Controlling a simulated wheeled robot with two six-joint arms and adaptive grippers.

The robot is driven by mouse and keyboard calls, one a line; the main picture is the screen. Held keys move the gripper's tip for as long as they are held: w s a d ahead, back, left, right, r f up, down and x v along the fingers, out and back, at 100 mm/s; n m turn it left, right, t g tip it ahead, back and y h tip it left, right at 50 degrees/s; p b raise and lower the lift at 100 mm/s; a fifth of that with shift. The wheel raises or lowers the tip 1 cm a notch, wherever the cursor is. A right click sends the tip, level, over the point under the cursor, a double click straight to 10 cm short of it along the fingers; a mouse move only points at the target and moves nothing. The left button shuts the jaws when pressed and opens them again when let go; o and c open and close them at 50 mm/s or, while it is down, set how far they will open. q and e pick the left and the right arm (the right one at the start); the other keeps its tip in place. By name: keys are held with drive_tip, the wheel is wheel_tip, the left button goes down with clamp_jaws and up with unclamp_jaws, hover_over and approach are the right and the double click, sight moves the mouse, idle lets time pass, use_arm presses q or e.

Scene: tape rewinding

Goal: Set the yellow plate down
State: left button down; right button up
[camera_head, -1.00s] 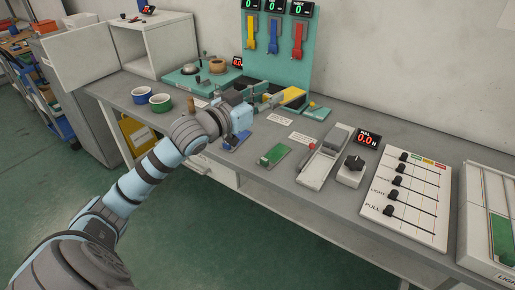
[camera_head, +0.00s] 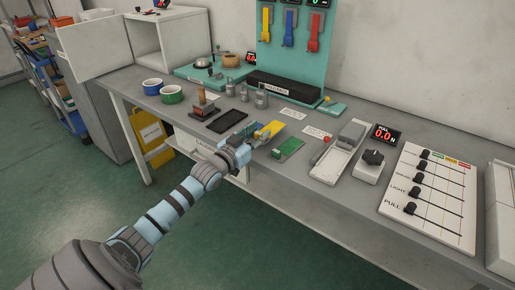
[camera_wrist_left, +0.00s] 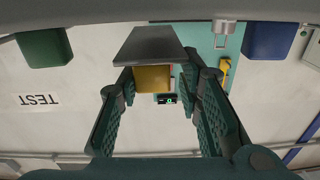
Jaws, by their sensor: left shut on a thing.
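In the head view my left gripper (camera_head: 254,132) is over the front part of the bench, shut on the yellow plate (camera_head: 270,130). The plate sticks out beyond the fingertips, just left of the green plate (camera_head: 288,148). In the left wrist view the yellow plate (camera_wrist_left: 153,79) shows between the two fingers, with a grey slab-like face above it. The green plate (camera_wrist_left: 43,47) is at the upper left there and a blue block (camera_wrist_left: 269,40) at the upper right. I cannot tell whether the yellow plate touches the bench. My right gripper is not in view.
A black tray (camera_head: 227,120) lies left of the gripper. Metal weights (camera_head: 261,99) stand behind, before a long black box (camera_head: 283,88). A lever device (camera_head: 338,150) and slider panel (camera_head: 428,195) are at right.

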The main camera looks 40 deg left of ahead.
sight(257, 139)
use_arm(q)
wheel_tip(257, 139, down, 3)
drive_tip(key=shift+f+b, duration=0.1)
drive_tip(key=shift+b, duration=0.75)
drive_tip(key=c, duration=1.2)
unclamp_jaws()
drive_tip(key=shift+o, duration=0.2)
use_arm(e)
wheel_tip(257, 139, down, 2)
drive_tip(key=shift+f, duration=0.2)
use_arm(q)
drive_tip(key=shift+s+r+p, duration=0.1)
drive_tip(key=shift+r+p, duration=0.15)
drive_tip(key=shift+p, duration=0.3)
drive_tip(key=s+p, duration=0.1)
drive_tip(key=p, duration=0.2)
drive_tip(key=s+p, duration=0.2)
drive_tip(key=p, duration=0.1)
drive_tip(key=s+p, duration=0.2)
drive_tip(key=p, duration=0.1)
drive_tip(key=shift+s+d+r, duration=0.15)
drive_tip(key=shift+r, duration=0.2)
drive_tip(key=s+p, duration=0.3)
drive_tip(key=s, duration=0.3)
drive_tip(key=shift+s+d+f+p, duration=0.2)
drive_tip(key=shift+s+f+p, duration=0.1)
drive_tip(key=shift+f+p, duration=0.15)
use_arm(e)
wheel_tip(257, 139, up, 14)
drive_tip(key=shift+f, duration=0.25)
